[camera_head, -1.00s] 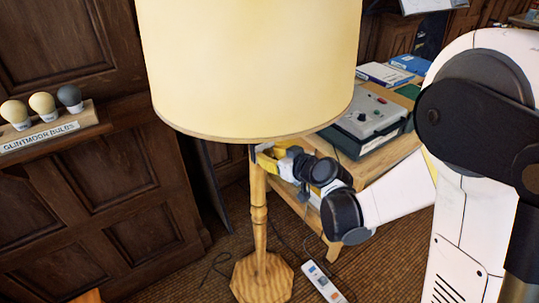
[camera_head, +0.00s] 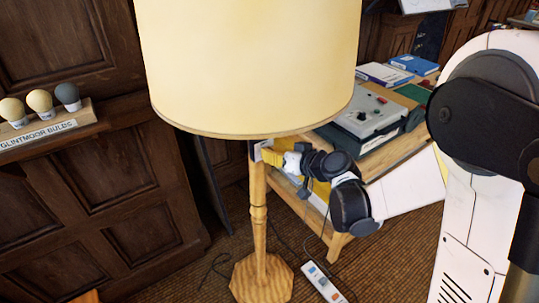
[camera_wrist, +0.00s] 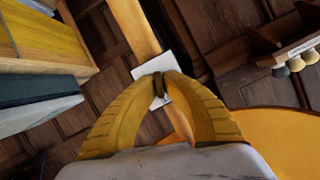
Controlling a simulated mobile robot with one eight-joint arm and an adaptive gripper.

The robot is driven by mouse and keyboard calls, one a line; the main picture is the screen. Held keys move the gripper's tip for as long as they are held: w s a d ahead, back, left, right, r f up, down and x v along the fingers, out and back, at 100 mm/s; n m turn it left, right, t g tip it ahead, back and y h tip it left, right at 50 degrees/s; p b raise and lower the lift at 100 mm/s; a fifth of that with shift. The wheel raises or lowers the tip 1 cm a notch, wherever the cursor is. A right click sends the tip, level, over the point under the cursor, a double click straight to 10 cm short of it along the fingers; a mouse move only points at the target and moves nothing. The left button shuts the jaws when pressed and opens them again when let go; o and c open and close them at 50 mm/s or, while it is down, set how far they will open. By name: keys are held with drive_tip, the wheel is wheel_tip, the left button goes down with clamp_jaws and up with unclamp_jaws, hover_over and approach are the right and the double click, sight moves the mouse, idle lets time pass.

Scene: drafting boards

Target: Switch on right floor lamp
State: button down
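The floor lamp has a cream shade (camera_head: 250,70), a turned wooden post (camera_head: 258,205) and a hexagonal wooden base (camera_head: 262,280). My gripper (camera_head: 268,155) is just below the shade, by the upper post. In the wrist view, the yellow fingers of my gripper (camera_wrist: 160,84) have their dark tips together, with nothing seen held. A pale switch plate (camera_wrist: 141,73) on the post lies behind the tips, which partly hide it. I cannot tell whether the tips touch it. The shade shows orange in the wrist view (camera_wrist: 270,135). I cannot tell whether the lamp is lit.
A wooden table (camera_head: 388,155) with a grey control box (camera_head: 367,118) and books (camera_head: 385,74) stands right of the lamp. A bulb shelf (camera_head: 45,132) is on the panelled wall at left. A white power strip (camera_head: 323,283) and cables lie on the floor.

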drive_tip(key=m+y+b, duration=0.1)
drive_tip(key=m, duration=0.1)
drive_tip(key=shift+f+m+g+y+b, duration=0.25)
drive_tip(key=shift+m+g+y+b, duration=0.05)
drive_tip(key=shift+g+y+b, duration=0.1)
drive_tip(key=m+y+b, duration=0.1)
drive_tip(key=m+b, duration=0.1)
drive_tip(key=shift+w+d+f+m, duration=0.1)
drive_tip(key=shift+m, duration=0.2)
drive_tip(key=m+y+b, duration=0.2)
drive_tip(key=m, duration=0.1)
drive_tip(key=shift+b, duration=0.35)
drive_tip(key=shift+m+y+b, duration=0.6)
drive_tip(key=shift+m+b, duration=0.1)
drive_tip(key=shift+m, duration=0.7)
drive_tip(key=c, duration=1.5)
unclamp_jaws()
